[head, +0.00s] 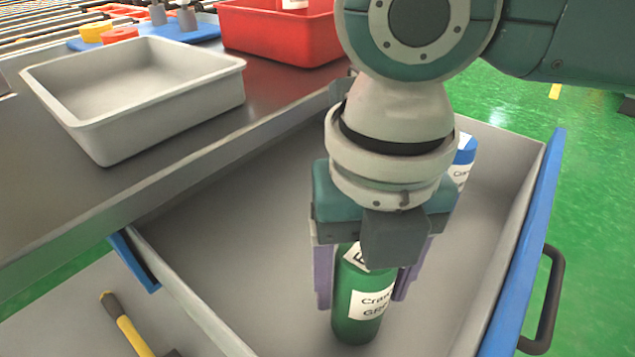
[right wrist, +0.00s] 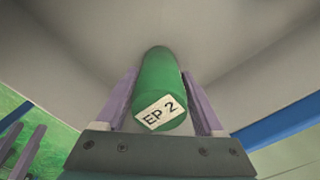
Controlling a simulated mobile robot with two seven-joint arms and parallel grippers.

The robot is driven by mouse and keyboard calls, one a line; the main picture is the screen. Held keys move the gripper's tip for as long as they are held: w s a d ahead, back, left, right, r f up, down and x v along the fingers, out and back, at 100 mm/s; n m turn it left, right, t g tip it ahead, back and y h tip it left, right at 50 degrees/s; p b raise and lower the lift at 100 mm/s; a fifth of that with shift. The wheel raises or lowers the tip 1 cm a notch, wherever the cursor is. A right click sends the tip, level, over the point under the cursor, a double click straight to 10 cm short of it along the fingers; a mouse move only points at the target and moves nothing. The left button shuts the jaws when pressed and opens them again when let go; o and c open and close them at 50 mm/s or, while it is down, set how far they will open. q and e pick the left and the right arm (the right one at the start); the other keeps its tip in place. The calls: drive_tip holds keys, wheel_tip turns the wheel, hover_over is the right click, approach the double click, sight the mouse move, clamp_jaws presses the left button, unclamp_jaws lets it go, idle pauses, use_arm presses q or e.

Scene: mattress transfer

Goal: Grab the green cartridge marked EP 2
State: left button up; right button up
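The green cartridge (head: 361,300) stands upright in the open drawer (head: 245,230). In the right wrist view its end label on the cartridge (right wrist: 160,105) reads EP 2. My right gripper (head: 362,285) points down over it, with one purple finger against each side. The right fingers (right wrist: 160,95) show no clear gap to the cartridge in the right wrist view. I cannot tell whether its base touches the drawer floor. My left gripper (right wrist: 20,143) shows only at the lower left of the right wrist view, two fingers apart and nothing between them.
A blue cartridge (head: 463,160) stands behind my right gripper, partly hidden. The empty grey tray (head: 150,90) and a red bin (head: 275,33) rest on the bench. A yellow-handled tool (head: 130,328) lies at lower left. The drawer's blue front edge (head: 530,240) bounds the right.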

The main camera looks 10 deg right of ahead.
clamp_jaws()
idle(0.3)
drive_tip(key=shift+r, duration=0.1)
